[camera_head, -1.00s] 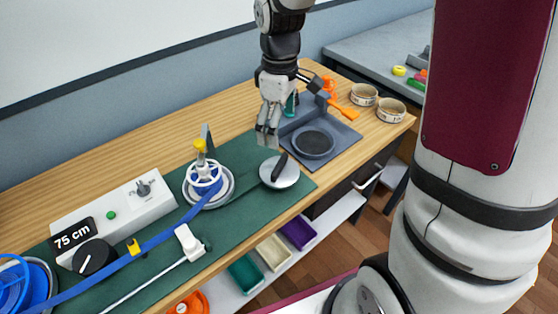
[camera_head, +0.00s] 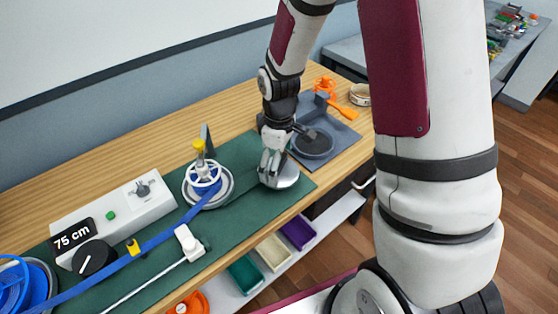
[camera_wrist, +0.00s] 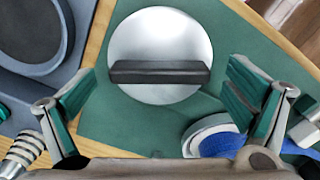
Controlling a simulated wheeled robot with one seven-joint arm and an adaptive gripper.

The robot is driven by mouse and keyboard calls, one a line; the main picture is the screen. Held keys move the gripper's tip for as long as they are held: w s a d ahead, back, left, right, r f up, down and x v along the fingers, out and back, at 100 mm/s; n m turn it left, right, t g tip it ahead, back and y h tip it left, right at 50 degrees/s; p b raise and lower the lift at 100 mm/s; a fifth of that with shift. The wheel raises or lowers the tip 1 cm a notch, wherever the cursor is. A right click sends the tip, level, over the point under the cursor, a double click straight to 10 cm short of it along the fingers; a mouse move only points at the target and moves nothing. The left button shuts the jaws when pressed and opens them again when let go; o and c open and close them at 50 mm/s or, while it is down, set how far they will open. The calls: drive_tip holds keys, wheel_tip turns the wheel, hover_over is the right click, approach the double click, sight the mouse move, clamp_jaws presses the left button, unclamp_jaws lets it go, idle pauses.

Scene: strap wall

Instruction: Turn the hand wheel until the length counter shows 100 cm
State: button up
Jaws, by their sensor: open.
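The length counter (camera_head: 72,235) on the white box reads "75 cm" in the head view. A round silver disc (camera_head: 288,177) with a black bar across it is the wheel under my gripper (camera_head: 270,180). In the wrist view the disc (camera_wrist: 158,35) lies on the green mat, and its black bar (camera_wrist: 160,72) runs left to right. My open gripper (camera_wrist: 160,85) has one teal-padded finger on each side, apart from the bar's ends. A second wheel, white and spoked with a yellow knob (camera_head: 203,174), stands to the left where the blue strap (camera_head: 140,250) ends.
The white box (camera_head: 140,200) carries a green button and a black dial (camera_head: 94,257). A grey tray (camera_head: 340,140) with a dark round pad stands right of the disc. A white clamp (camera_head: 189,242) sits near the bench front. Coloured bins (camera_head: 245,273) are below.

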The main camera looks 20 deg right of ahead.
drive_tip(key=c, duration=1.1)
drive_tip(key=shift+m, duration=2.8)
drive_tip(key=shift+c, duration=0.2)
drive_tip(key=o, duration=1.1)
drive_tip(key=shift+o, duration=0.2)
drive_tip(key=shift+r, duration=0.1)
wheel_tip(320, 180, up, 12)
